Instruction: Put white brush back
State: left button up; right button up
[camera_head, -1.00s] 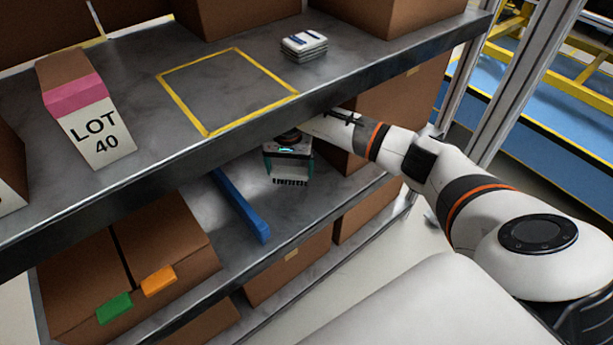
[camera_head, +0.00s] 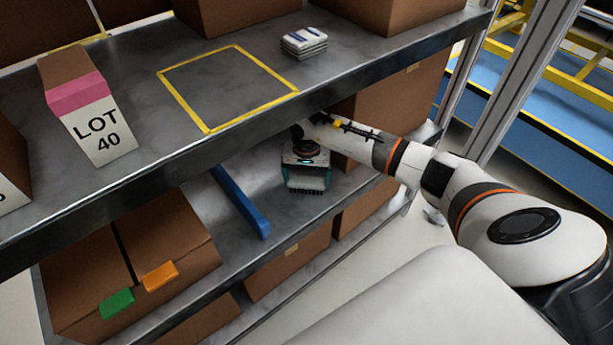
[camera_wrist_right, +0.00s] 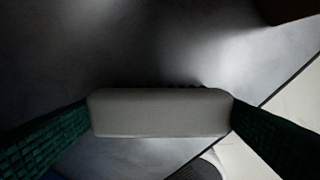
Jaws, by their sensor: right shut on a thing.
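The white brush (camera_wrist_right: 160,113) is held between the green-padded fingers of my right gripper (camera_head: 307,178). In the right wrist view its pale back fills the gap between the pads, with a few dark bristle tips behind it. In the head view its dark bristles point down over the grey middle shelf, to the right of a blue bar (camera_head: 241,202). I cannot tell whether the bristles touch the shelf. A yellow taped rectangle (camera_head: 207,129) on the upper shelf is empty. My left gripper is not in view.
The upper shelf's front edge (camera_head: 345,94) overhangs my right gripper. A LOT 40 box (camera_head: 90,112) and a white stack (camera_head: 304,44) stand on that shelf. Brown boxes (camera_head: 150,235) with green and orange tags stand at the lower left. Bare middle shelf surrounds the blue bar.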

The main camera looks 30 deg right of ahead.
aim_at(306, 180)
jog(key=shift+f, duration=0.1)
jog(key=o, duration=0.6)
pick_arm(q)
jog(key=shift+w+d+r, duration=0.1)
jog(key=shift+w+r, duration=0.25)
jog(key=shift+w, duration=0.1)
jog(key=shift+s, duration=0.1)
pick_arm(e)
notch_tip(306, 180, up, 7)
jog(key=shift+r+p, duration=0.2)
jog(key=shift+p, duration=0.1)
jog(key=shift+r, duration=0.2)
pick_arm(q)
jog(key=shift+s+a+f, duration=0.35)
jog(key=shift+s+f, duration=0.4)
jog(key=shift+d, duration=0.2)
